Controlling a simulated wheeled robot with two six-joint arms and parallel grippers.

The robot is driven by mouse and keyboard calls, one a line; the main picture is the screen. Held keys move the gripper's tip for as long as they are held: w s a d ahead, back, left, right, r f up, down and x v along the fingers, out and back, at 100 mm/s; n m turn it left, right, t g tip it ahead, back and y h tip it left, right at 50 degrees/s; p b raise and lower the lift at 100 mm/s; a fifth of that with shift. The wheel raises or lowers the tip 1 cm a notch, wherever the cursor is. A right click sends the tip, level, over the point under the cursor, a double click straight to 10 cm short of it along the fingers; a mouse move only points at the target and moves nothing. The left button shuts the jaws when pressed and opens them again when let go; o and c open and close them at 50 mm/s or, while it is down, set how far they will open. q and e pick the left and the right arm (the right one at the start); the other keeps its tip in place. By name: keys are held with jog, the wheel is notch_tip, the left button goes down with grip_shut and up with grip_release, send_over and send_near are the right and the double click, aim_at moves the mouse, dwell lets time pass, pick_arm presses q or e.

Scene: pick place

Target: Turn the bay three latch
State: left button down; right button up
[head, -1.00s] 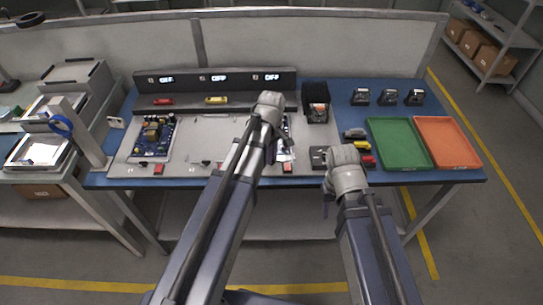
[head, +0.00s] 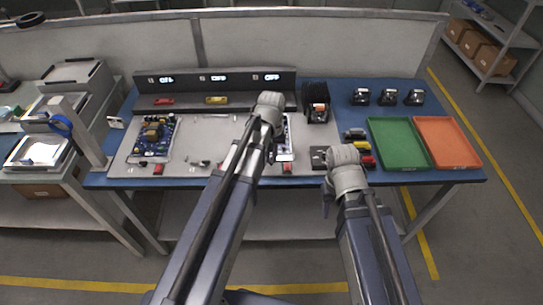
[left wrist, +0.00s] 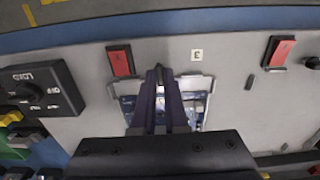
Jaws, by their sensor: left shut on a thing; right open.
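My left gripper (left wrist: 160,78) is shut on a small dark latch (left wrist: 159,70) at the edge of the bay three circuit board (left wrist: 190,103). The fingers cover most of the latch, so its angle is hard to tell. A label "3" (left wrist: 197,55) and the bay's red switch (left wrist: 120,61) lie on either side of the fingertips. In the head view, my left arm hides much of the bay three board (head: 285,148) and the latch. My right gripper (head: 327,200) is open and empty in front of the table edge, partly hidden by its wrist.
A dial box (left wrist: 38,90) stands beside bay three. Bay two's red switch (left wrist: 280,52) is on the other side. Green (head: 388,124) and orange (head: 440,122) trays are at the right. Small coloured cars (head: 360,147) sit near my right wrist.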

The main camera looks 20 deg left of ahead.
dwell(0.3)
pick_arm(q)
jog(key=c, duration=0.9)
grip_release()
jog(key=shift+c, duration=0.2)
jog(key=shift+r, duration=0.1)
notch_tip(320, 180, up, 8)
jog(key=p, duration=0.7)
jog(key=shift+p, duration=0.4)
jog(key=shift+f, duration=0.2)
jog(key=shift+d, duration=0.1)
jog(key=s+d+m+y, duration=0.1)
jog(key=s+d+m, duration=0.6)
jog(key=s, duration=0.8)
jog(key=d, duration=0.3)
jog(key=shift+d, duration=0.15)
